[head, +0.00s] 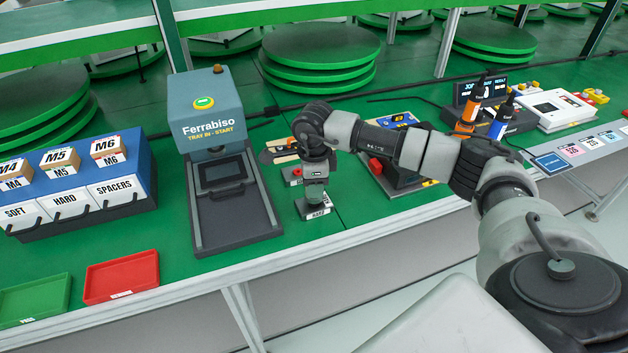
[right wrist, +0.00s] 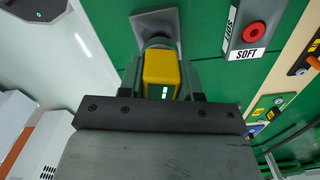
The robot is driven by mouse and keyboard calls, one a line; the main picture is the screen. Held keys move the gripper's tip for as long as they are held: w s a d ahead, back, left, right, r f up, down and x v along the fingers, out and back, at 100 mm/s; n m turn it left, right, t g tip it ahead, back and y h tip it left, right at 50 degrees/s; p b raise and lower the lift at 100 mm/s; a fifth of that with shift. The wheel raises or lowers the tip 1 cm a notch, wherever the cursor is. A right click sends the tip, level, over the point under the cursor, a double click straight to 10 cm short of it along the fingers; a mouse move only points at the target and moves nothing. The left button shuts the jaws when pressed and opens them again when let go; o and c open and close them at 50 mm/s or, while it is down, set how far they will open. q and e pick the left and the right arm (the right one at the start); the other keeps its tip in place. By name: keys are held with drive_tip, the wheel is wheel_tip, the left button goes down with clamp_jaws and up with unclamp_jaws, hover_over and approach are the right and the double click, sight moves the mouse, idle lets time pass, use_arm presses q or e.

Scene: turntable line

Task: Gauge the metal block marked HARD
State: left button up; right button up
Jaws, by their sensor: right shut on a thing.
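A dark metal block (head: 318,211) with a white label reading HARD stands on the green table, right of the Ferrabiso machine. My right gripper (head: 316,190) is directly above it, pointing down. In the right wrist view my right gripper (right wrist: 160,85) is shut on a yellow gauge (right wrist: 160,68) with a small lit display. The gauge's lower end is over the grey top of the block (right wrist: 152,22); I cannot tell whether it touches. Another block labelled SOFT (right wrist: 243,40), with a red round spot, lies beside it. My left gripper is not in view.
The Ferrabiso machine (head: 212,100) stands close to the left of the gripper. Labelled bins (head: 75,200), a red tray (head: 121,275) and a green tray (head: 35,301) are further left. An orange screwdriver (head: 468,115) and a blue one (head: 499,125) stand at right.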

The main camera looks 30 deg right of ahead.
drive_tip(key=shift+f, duration=0.2)
idle(0.7)
drive_tip(key=shift+f+b, duration=0.7)
drive_tip(key=shift+b, duration=0.05)
idle(1.3)
drive_tip(key=o, duration=1.1)
drive_tip(key=shift+o, duration=0.2)
wheel_tip(320, 180, up, 11)
drive_tip(key=shift+f, duration=0.1)
idle(0.5)
